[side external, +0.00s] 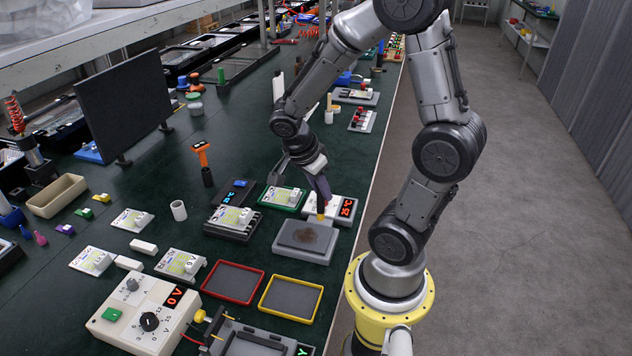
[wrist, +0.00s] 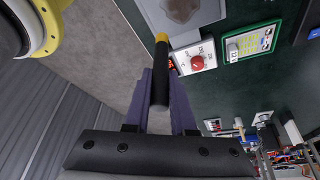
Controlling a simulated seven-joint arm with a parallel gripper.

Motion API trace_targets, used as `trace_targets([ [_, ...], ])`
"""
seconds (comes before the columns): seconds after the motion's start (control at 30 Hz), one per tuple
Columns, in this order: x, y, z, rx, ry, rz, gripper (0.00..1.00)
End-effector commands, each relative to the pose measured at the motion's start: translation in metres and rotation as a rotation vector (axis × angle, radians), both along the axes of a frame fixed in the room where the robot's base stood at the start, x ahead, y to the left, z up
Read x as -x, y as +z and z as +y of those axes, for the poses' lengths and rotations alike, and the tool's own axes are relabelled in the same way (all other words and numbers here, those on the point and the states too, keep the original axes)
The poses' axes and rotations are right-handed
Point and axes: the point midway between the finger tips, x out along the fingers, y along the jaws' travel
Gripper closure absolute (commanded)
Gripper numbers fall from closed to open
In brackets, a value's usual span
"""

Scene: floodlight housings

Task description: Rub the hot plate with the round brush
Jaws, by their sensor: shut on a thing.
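The hot plate (side external: 291,251) has a grey top with a brown stain, and its white control panel with a red 25 °C display (side external: 347,207) is at its back. In the wrist view its plate (wrist: 205,14) and red knob (wrist: 197,62) show at the top. My gripper (side external: 320,187) is shut on the round brush, a black handle (wrist: 160,84) with a yellow end (side external: 320,211). The purple fingers (wrist: 160,74) lie either side of the handle. The yellow end points down by the plate's back edge. I cannot tell whether it touches; no bristles can be made out.
A green-framed meter (side external: 282,199) and a black-based device (side external: 232,222) stand left of the hot plate. Red (side external: 233,265) and yellow (side external: 291,280) framed trays lie in front. A power supply (side external: 140,315) is at front left. The table's right edge is close by.

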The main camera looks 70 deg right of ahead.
Motion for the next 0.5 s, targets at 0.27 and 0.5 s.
trace_targets([
  [0.27, 0.001, -0.026, 0.0, -0.001, 0.002, 0.006, 1.0],
  [0.5, 0.0, -0.047, 0.0, -0.001, 0.003, 0.004, 1.0],
])
